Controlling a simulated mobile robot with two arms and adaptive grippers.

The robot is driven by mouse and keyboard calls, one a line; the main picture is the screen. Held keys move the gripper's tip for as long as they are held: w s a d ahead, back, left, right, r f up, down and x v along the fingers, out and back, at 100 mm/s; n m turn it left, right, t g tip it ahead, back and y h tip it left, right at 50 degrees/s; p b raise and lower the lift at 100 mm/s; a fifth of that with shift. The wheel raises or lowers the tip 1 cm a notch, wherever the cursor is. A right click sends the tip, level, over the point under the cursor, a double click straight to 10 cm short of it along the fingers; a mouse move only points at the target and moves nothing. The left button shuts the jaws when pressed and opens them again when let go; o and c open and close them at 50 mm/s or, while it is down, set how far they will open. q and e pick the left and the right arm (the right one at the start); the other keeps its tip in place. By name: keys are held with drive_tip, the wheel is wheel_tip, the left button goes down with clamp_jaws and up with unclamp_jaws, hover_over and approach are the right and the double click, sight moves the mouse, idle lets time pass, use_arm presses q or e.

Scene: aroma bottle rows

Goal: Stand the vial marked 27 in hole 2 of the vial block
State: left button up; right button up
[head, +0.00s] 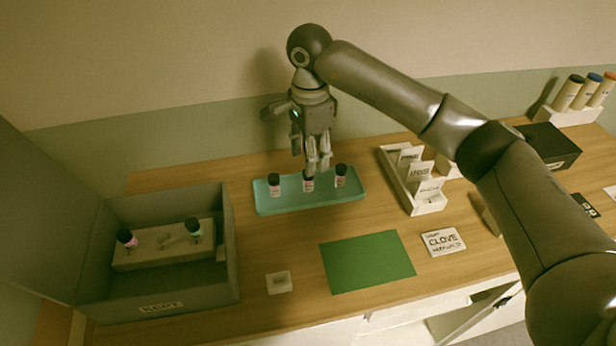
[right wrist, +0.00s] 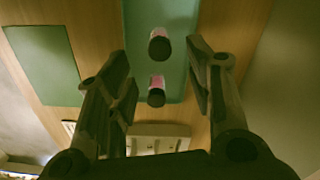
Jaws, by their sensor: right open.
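A shallow teal tray (head: 262,205) holds three dark-capped vials in a row: left vial (head: 274,186), middle vial (head: 308,182) and right vial (head: 341,176). Their numbers are too small to read. My right gripper (head: 318,168) is over the tray at the middle vial, pointing down. In the right wrist view the gripper (right wrist: 160,62) is open, with two vials (right wrist: 158,46) (right wrist: 157,92) showing between its fingers and apart from them. The pale vial block (head: 150,262) stands inside the grey box at left and bears two dark-capped vials. Its hole numbers are unreadable. My left gripper is out of view.
The grey box (head: 190,296) marked KEPT has high walls. A green mat (head: 367,262), a small pale tile (head: 279,283) and a CLOVE card (head: 442,242) lie in front. A white card rack (head: 428,208) stands right of the tray. A black box (head: 548,146) is farther right.

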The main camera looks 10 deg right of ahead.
sight(308, 181)
drive_tip(key=shift+f, duration=0.75)
drive_tip(key=shift+f+p, duration=0.3)
drive_tip(key=shift+p, duration=0.15)
drive_tip(key=f+p, duration=0.2)
drive_tip(key=f, duration=0.2)
drive_tip(key=shift+a+f, duration=0.1)
drive_tip(key=shift+a, duration=0.1)
drive_tip(key=shift+f, duration=0.25)
drive_tip(key=c, duration=0.9)
